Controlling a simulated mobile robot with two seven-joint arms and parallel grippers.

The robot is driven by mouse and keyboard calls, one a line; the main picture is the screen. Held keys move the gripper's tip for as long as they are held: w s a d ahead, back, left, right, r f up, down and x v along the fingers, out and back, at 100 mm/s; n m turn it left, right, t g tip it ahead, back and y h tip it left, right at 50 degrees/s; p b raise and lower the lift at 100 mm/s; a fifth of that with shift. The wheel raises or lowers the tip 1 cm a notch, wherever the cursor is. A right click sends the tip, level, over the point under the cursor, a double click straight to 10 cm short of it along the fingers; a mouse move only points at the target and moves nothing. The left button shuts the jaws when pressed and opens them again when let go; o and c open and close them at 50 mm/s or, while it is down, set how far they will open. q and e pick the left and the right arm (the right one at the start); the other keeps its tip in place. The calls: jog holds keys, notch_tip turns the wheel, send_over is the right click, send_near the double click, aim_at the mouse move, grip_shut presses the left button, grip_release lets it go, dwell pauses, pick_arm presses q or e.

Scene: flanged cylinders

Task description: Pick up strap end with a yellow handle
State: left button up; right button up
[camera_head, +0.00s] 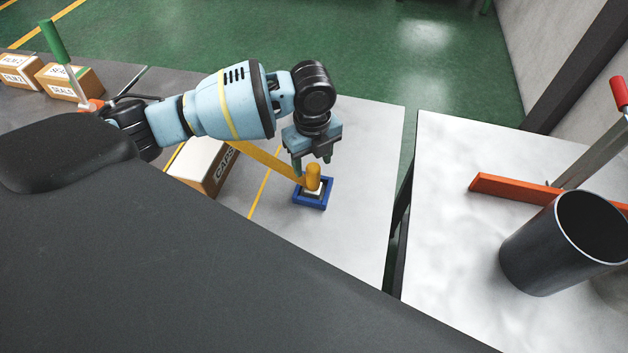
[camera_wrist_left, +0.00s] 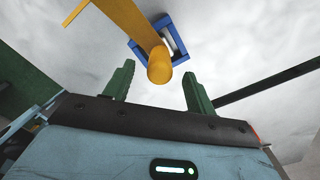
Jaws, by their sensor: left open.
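The strap end with a yellow handle (camera_head: 313,178) stands in a small blue square frame (camera_head: 325,206) on the light table. A yellow strap (camera_head: 262,158) runs from it up to the left. My left gripper (camera_head: 312,164) is open just above and behind the handle. In the left wrist view, the yellow handle (camera_wrist_left: 159,68) shows between the two green fingertips, a little beyond them, and the blue frame (camera_wrist_left: 178,37) lies past it. The fingers do not appear to touch the handle. My right gripper is not in view.
A CAPS box (camera_head: 205,165) stands left of the frame. More boxes (camera_head: 70,80) and a green-handled tool (camera_head: 55,45) are at the far left. Across a gap, the right table (camera_head: 440,210) holds a dark cylinder (camera_head: 540,250), an orange bar (camera_head: 515,189) and a red-handled lever (camera_head: 605,140).

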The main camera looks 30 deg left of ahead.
aim_at(313, 174)
pick_arm(q)
jog(key=shift+s+d+f, duration=0.1)
jog(key=shift+f, duration=2.5)
jog(key=shift+r, duration=0.1)
grip_shut()
jog(key=shift+r, duration=0.45)
notch_tip(313, 174, up, 3)
jog(key=shift+s+f, duration=0.15)
jog(key=s+a+r, duration=0.1)
jog(key=s+a, duration=0.7)
jog(key=s, duration=0.5)
jog(key=shift+a+r, duration=0.15)
jog(key=shift+a, duration=0.2)
